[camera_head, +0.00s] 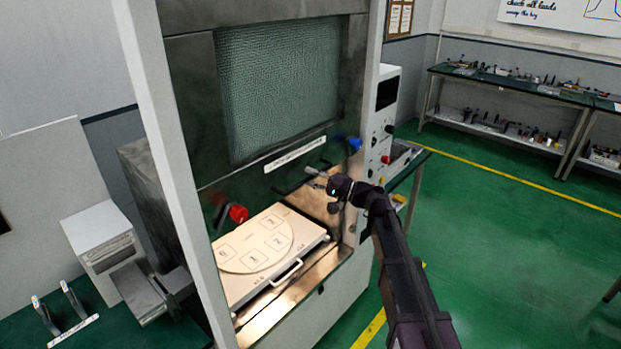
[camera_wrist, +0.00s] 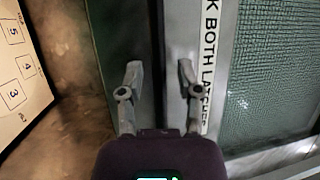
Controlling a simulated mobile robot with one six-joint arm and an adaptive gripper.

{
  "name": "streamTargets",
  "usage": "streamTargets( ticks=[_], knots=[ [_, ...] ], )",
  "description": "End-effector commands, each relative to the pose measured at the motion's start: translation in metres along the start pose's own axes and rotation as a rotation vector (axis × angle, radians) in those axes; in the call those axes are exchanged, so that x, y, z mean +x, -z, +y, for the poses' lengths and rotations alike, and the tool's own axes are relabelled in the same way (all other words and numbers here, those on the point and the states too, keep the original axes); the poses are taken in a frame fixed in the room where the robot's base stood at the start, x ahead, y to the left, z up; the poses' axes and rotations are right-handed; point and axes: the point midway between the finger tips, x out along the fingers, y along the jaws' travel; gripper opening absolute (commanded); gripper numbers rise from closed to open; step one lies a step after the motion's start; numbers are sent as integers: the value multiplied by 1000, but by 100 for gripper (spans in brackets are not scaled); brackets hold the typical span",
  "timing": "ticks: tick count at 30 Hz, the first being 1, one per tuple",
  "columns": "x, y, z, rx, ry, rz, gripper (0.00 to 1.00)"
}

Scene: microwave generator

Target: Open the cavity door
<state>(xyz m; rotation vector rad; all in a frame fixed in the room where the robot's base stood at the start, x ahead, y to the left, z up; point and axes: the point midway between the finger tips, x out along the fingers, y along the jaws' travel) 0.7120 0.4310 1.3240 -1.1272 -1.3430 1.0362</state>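The cavity door (camera_head: 280,85) is a dark metal panel with a mesh window on the front of the tall cabinet. Its lower edge stands above an open gap, and a tray shows beneath it. A white label (camera_head: 295,154) runs along the lower part of the door; in the wrist view the label (camera_wrist: 211,70) reads partly "BOTH LATCHES". A red knob (camera_head: 238,213) is at the lower left and a blue knob (camera_head: 354,144) at the right. My gripper (camera_head: 317,180) is open just below the label, fingers apart (camera_wrist: 159,75) by the door's lower edge. I cannot tell whether they touch it.
The white tray (camera_head: 300,283) with a numbered disc and a front handle lies under the door. A green bench (camera_head: 110,335) with a grey box stands left. An instrument (camera_head: 385,105) stands right of the cabinet. Open green floor (camera_head: 480,240) lies to the right.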

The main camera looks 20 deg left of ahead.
Motion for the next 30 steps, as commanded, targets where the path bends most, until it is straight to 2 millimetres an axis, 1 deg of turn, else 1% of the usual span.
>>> streamTargets(
  ticks=[11, 16, 23, 30],
  knots=[
    [0, 0, 1, 0, 0, -2, 51],
    [0, -1, 5, 0, 0, -2, 51],
    [-3, -2, 19, 0, 0, -2, 51],
    [-7, -3, 38, -1, -1, -2, 51]
  ],
)
